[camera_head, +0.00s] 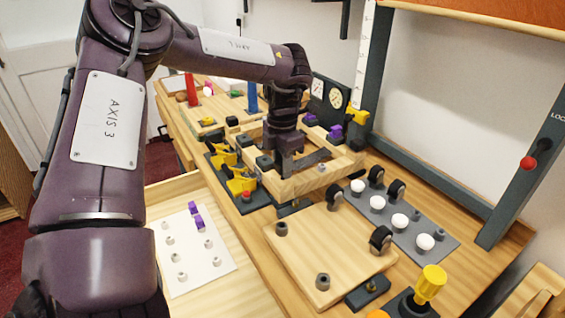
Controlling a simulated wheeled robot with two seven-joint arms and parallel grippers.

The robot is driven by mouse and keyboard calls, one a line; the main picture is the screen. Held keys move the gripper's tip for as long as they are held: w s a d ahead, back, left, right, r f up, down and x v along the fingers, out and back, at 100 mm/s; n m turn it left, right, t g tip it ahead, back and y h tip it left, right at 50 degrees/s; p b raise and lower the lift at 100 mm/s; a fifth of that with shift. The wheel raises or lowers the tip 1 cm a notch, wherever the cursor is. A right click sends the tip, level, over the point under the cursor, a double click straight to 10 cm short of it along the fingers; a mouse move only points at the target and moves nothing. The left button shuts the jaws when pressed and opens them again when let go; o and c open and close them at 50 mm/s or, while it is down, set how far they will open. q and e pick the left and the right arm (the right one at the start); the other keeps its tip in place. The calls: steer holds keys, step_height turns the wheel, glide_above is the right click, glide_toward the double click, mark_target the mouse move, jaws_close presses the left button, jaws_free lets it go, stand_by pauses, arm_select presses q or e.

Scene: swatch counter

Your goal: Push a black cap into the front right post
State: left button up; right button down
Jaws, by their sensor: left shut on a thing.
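My left gripper (287,163) reaches down over a pale wooden frame (345,163) in the middle of the bench. It is shut on a small dark thing, mostly hidden by the fingers; I cannot tell if this is a black cap.
Yellow-handled clamps (240,185) stand left of the frame. In front lies a wooden board (315,245) with dark bushings and black casters. A grey plate (400,228) with white knobs is on its right. A white sheet (190,260) with small parts lies at left.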

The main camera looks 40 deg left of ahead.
arm_select(q)
steer(key=shift+f, duration=0.4)
stand_by(0.4)
steer(key=shift+f, duration=0.35)
steer(key=shift+f, duration=0.15)
stand_by(0.5)
steer(key=shift+s+f, duration=0.1)
steer(key=shift+f, duration=0.05)
stand_by(0.8)
